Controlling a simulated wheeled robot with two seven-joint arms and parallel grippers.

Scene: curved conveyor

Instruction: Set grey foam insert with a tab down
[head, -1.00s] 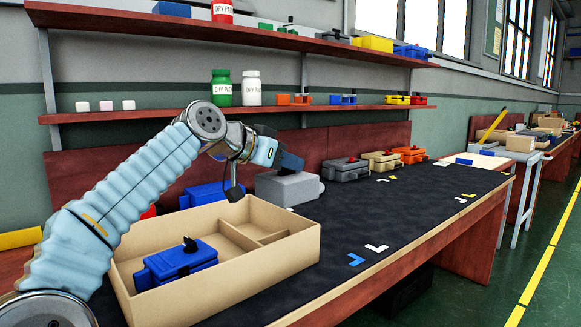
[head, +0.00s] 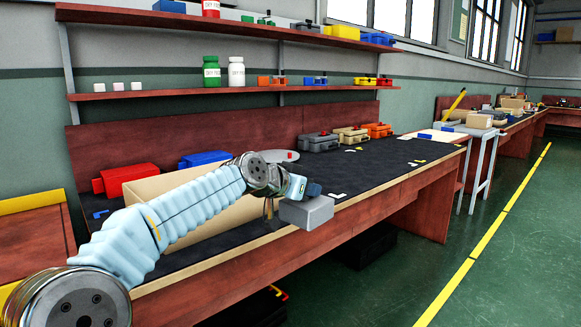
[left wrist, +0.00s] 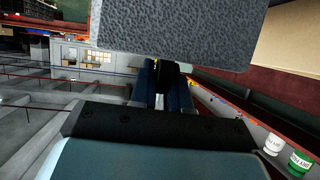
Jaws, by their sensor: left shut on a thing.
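The grey foam insert (head: 307,212) is a grey block held in my left gripper (head: 303,190). In the head view it overlaps the front edge of the workbench; its height above the bench is hard to tell. In the left wrist view the insert (left wrist: 175,35) fills the top, with the dark blue fingers of my left gripper (left wrist: 160,82) shut against it. I cannot make out its tab. My right gripper is not in view.
A beige divided box (head: 170,185) stands behind my left arm, mostly hidden. Several toolbox-like cases, including a grey one (head: 318,142), line the back.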

